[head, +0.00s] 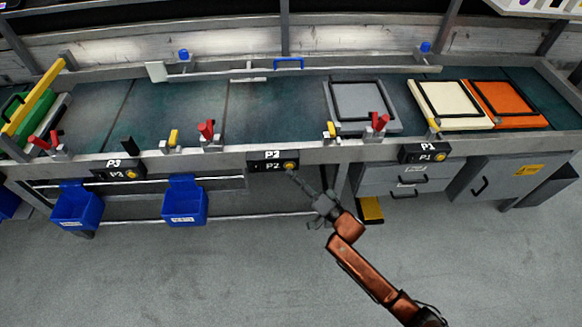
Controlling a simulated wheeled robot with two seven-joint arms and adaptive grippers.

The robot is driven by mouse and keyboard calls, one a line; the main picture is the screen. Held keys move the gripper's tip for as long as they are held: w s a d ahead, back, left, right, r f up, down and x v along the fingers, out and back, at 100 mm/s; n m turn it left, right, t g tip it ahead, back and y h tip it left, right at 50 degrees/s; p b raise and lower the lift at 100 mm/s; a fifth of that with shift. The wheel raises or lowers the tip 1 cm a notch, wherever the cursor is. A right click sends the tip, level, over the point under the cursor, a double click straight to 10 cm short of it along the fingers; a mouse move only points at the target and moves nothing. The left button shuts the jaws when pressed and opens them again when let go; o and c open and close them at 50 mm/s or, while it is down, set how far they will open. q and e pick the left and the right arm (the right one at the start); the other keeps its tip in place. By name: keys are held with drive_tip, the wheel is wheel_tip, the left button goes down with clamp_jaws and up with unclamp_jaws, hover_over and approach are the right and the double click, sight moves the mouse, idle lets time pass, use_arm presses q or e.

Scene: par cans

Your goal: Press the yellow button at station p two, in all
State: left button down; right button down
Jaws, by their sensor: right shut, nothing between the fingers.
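The station P2 panel (272,162) is a dark box with a white P2 label on the front edge of the long bench. Its round yellow button (290,166) is at the panel's right end. My right gripper (293,175) is shut and empty. Its fingertips point up and left and end just below the yellow button. I cannot tell whether they touch it. My right arm comes in from the lower right. My left gripper is not in view.
Similar panels P3 (118,174) and P1 (424,154) sit to the left and right. Blue bins (184,202) hang below the bench. Red-handled clamps (207,132) line its edge. Grey drawers (390,178) stand to the right. The floor (190,275) in front is clear.

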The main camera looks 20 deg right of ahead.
drive_tip(key=shift+w+d, duration=0.1)
drive_tip(key=shift+w, duration=0.25)
idle(0.6)
drive_tip(key=shift+s+r, duration=0.1)
drive_tip(key=shift+s, duration=0.1)
drive_tip(key=shift+s+a+p, duration=0.25)
drive_tip(key=shift+s+p, duration=0.35)
drive_tip(key=shift+p, duration=0.1)
